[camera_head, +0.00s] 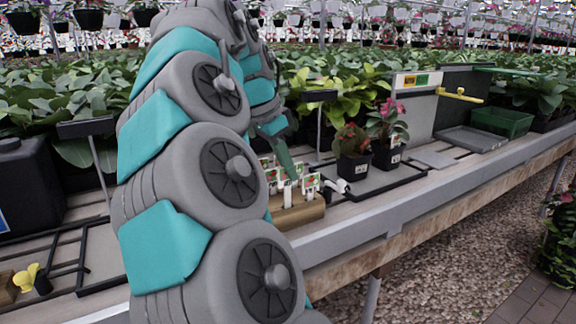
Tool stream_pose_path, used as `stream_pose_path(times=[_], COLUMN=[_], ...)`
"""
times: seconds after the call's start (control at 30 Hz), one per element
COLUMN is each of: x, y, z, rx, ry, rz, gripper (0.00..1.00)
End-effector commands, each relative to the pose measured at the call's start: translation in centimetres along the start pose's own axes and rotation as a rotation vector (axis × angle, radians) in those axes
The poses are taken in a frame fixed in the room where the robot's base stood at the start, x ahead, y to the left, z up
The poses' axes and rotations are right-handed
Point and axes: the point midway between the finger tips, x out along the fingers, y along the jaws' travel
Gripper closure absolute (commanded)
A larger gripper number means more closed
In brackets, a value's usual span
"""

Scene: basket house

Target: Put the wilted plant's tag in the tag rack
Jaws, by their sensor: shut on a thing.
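My gripper (286,163) is mostly hidden behind my own arm links; its tip points down just above the tag rack (300,214), a low wooden block. It is shut on what looks like a plant tag (288,192), a narrow white piece below the tip; I cannot tell whether it touches the rack. Other white tags with red pictures (309,183) stand at the rack. A potted plant with reddish leaves (351,140) and a potted plant with pink flowers (387,125) stand together to the right. I cannot tell for sure which is wilted.
A black tray (385,182) lies under the pots, with a small white-and-black item (336,186) beside it. A grey panel (408,106), yellow hook (459,95), grey tray (473,138) and green crate (502,121) stand right. A black box (30,185) is left. The bench edge is in front.

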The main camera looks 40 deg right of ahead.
Motion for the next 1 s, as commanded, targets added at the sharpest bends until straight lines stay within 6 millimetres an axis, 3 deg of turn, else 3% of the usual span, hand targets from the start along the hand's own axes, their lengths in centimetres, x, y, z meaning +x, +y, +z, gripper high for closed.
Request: stream_pose_path(times=[0.5,0.97,1.0], x=[2.7,2.8,2.8], y=[0.0,0.0,0.0], z=[1.1,1.1,1.1], rx=[0.0,0.0,0.0], ry=[-0.001,0.0,0.0], rz=[0.001,0.0,0.0], gripper=[1.0,1.0,0.92])
